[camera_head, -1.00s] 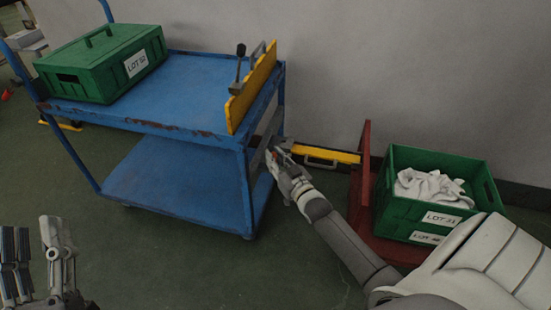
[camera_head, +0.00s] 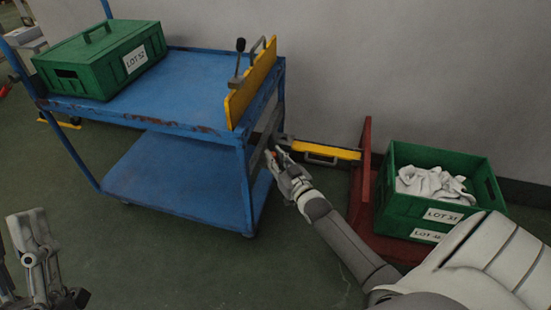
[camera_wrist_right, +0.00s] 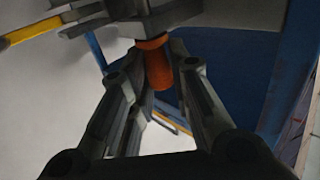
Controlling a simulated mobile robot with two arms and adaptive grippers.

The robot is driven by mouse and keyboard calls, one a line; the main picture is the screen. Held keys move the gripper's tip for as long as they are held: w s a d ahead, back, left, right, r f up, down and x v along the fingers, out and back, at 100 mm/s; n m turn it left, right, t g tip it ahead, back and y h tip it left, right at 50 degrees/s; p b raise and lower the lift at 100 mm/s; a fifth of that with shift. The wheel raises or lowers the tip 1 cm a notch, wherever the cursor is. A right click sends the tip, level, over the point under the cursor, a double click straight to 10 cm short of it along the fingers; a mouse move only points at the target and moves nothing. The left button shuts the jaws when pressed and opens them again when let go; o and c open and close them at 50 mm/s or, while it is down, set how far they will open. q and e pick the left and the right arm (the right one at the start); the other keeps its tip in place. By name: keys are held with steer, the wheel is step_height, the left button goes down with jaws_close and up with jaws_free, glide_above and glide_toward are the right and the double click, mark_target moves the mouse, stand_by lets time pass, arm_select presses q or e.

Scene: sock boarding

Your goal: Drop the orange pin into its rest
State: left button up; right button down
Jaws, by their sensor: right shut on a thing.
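The orange pin (camera_wrist_right: 155,65) stands between the fingers of my right gripper (camera_wrist_right: 153,88) in the right wrist view. Its top end meets a grey metal bracket (camera_wrist_right: 140,14); whether it is seated in it I cannot tell. In the head view my right gripper (camera_head: 279,158) is at the right end of the blue cart (camera_head: 190,88), below the yellow board, and only a speck of orange shows there. My right gripper is shut on the pin.
A yellow bar (camera_head: 325,152) runs from the cart's end to a red stand (camera_head: 364,165). Green crates (camera_head: 395,205) holding white socks (camera_head: 432,184) stand at right. A lidded green box (camera_head: 95,68) and an upright yellow board (camera_head: 252,82) are on the cart. The floor in front is clear.

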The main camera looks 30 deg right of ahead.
stand_by(0.4)
steer(key=c, duration=1.3)
jaws_free()
steer(key=shift+o, duration=0.2)
steer(key=s, duration=1.2)
steer(key=shift+a, duration=0.45)
